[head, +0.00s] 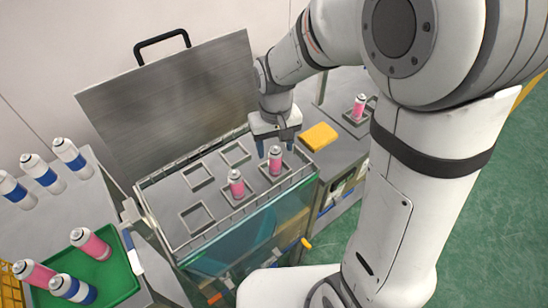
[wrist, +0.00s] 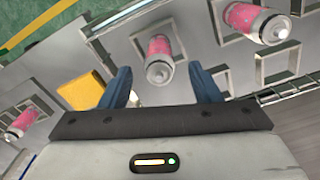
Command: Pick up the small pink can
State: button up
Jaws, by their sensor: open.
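A pink can with a pale top (head: 275,162) stands upright in a square holder at the right end of the metal bath. My gripper (head: 276,148) is open above and around this can's top, with its blue fingers pointing down. In the wrist view the same can (wrist: 159,55) shows between the open fingers (wrist: 161,82), with gaps on both sides. A second pink can (head: 236,184) stands in a neighbouring holder, also seen in the wrist view (wrist: 245,18). A third pink can (head: 360,107) stands in a holder on the right-hand table. Their size difference is hard to judge.
The metal bath (head: 203,239) has empty square holders, a wire rail and a raised lid (head: 180,95) behind. A yellow block (head: 319,137) lies right of the gripper. A green tray (head: 120,275) holds pink and blue cans at lower left; several blue-banded cans (head: 68,154) stand behind it.

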aim_at(275, 160)
notch_tip(275, 160, down, 6)
jog(key=shift+p, duration=0.5)
jog(key=shift+c, duration=0.4)
jog(key=c, duration=1)
